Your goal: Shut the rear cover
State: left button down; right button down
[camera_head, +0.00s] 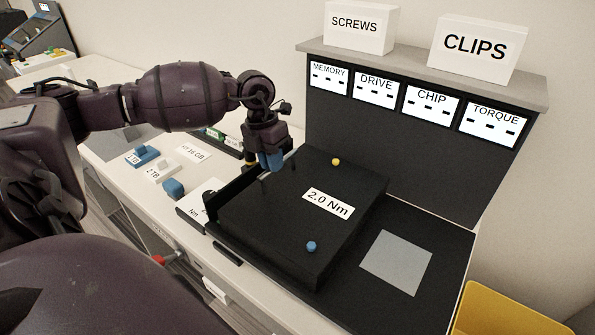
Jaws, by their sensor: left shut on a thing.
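The rear cover (285,205) appears to be the black slab with a "2.0 Nm" label (328,203). It lies nearly flat over a black base on the bench; I cannot tell whether it is fully down. A yellow knob (336,162) and a blue knob (311,247) sit on its top. My left gripper (269,163), with blue at its tips, is at the slab's far left edge. It is shut on what seems to be the cover's edge or a dark tab there; the contact is partly hidden. My right gripper is not in view.
A black mat (440,285) with a grey square (397,262) lies right of the slab. A black panel with labelled screens (430,103) stands behind, bearing SCREWS (361,27) and CLIPS (475,47) boxes. Blue and white blocks lie left. A yellow bin (490,308) is lower right.

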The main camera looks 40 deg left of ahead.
pick_arm(q)
jog(key=shift+s+a, duration=0.1)
jog(key=shift+a, duration=1.65)
jog(key=c, duration=1.1)
grip_release()
jog(key=shift+r, duration=0.1)
jog(key=r, duration=0.3)
jog(key=a+r, duration=0.1)
jog(key=r, duration=0.3)
jog(key=a+r, duration=0.1)
jog(key=r, duration=0.2)
jog(key=shift+r, duration=0.25)
